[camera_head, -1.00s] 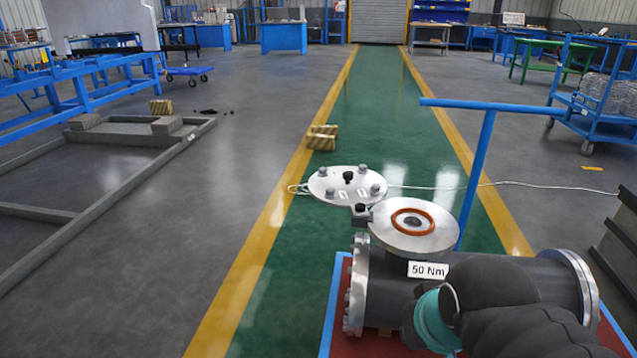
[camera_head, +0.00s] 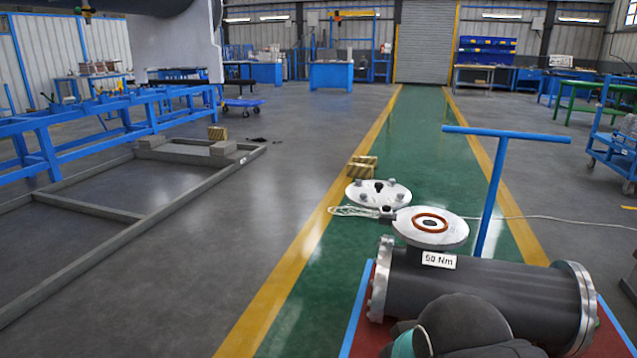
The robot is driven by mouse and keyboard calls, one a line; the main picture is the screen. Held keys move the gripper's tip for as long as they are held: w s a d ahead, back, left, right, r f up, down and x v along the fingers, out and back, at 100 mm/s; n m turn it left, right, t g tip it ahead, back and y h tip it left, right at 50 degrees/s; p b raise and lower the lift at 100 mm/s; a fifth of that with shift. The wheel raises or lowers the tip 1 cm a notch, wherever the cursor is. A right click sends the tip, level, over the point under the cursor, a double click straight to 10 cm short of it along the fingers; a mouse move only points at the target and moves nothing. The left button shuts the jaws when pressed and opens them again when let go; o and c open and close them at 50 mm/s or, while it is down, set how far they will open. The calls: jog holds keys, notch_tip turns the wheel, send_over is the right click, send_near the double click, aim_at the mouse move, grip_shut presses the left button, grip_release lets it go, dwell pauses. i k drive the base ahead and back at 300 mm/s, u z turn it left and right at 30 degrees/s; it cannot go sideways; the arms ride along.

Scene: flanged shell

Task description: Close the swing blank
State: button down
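The swing blank (camera_head: 364,197) is a round pale metal plate with several grey bolt heads or knobs and a dark mark near its middle. It is swung out behind and left of the flange (camera_head: 405,232), joined near a small dark hinge (camera_head: 387,214). The flange is a round metal face with an orange-brown gasket ring (camera_head: 414,222) around an uncovered dark centre. It tops a dark shell (camera_head: 490,294) labelled "50 Nm" (camera_head: 439,260). My arm, dark with a teal band, shows at the bottom edge in front of the shell. My gripper is outside the view.
A blue T-shaped bar (camera_head: 490,195) rises behind the shell. A striped block (camera_head: 361,168) and a pale cord (camera_head: 350,211) lie by the plate. A blue cart (camera_head: 612,140) stands right. A grey floor frame (camera_head: 190,205) lies left. Open floor lies between the frame and shell.

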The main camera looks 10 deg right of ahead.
aim_at(381, 197)
jog(key=u, duration=0.1)
jog(key=i, duration=0.95)
jog(key=z, duration=0.6)
